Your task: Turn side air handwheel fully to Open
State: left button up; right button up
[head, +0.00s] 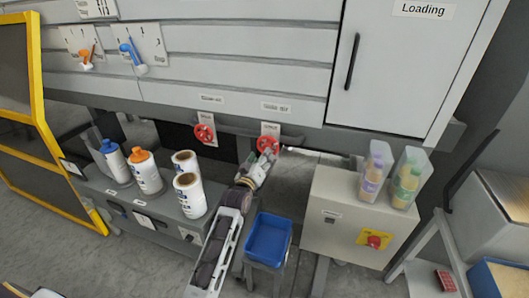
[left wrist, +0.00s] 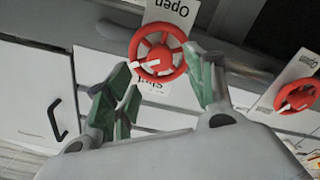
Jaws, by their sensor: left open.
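Two red handwheels show on the machine front in the head view, a left one (head: 204,134) and a right one (head: 267,145), each with a small label above that I cannot read. My left gripper (head: 263,157) is at the right one. In the left wrist view, which is upside down, that red handwheel (left wrist: 165,40) sits between and just beyond the green fingertips of my open left gripper (left wrist: 160,76). Its white pointer points left and slightly down, between the Open card and the partly hidden Shut card. The other handwheel (left wrist: 296,96) is at the right. My right gripper is not in view.
Bottles and white tubs stand on a grey bench (head: 112,187) at left. A blue bin (head: 268,240) is below the wheels. A grey box (head: 322,215) with two clear containers and a red knob (head: 374,242) stands at right.

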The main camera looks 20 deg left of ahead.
aim_at(268, 145)
pick_arm(q)
jog(key=shift+w, duration=2.25)
jog(key=c, duration=1)
